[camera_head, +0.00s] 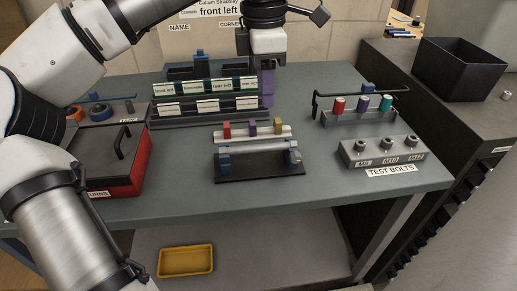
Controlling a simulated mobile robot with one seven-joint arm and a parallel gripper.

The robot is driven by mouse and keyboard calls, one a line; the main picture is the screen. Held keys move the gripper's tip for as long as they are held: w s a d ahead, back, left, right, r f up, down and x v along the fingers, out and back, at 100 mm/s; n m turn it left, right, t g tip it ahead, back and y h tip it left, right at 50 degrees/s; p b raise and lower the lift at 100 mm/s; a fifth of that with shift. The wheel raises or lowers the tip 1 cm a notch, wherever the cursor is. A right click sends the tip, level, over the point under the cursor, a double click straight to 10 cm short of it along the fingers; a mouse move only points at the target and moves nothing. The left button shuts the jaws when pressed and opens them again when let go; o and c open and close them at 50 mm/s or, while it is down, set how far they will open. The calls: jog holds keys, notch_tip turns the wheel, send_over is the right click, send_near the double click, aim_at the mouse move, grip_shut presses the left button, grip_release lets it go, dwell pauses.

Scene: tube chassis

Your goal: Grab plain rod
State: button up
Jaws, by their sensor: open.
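A plain grey rod (258,159) lies level across two blue supports on a black base (262,174), near the front middle of the table. Behind it is a pale bar (252,135) with red, purple and yellow pieces on it. My gripper (267,88) points down, above and behind both bars, beside the right end of the labelled rack. It is open and apart from the rod. Its purple lower part shows, but the gap between the fingers is hard to make out.
The labelled rack (207,106) stands behind the rod. A red-fronted case (124,160) is at left. A test bolts block (378,152) and a stand with coloured knobs (357,113) are at right. A black bin (459,70) stands on the side cabinet.

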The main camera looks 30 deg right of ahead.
send_over(261, 148)
notch_tip(261, 148, down, 9)
jog(key=shift+r, duration=0.1)
jog(key=f, duration=0.3)
jog(key=f+p, duration=0.1)
jog(key=f, duration=0.1)
jog(key=shift+w+d, duration=0.1)
jog(key=shift+w, duration=0.15)
jog(key=shift+c, duration=0.4)
grip_shut()
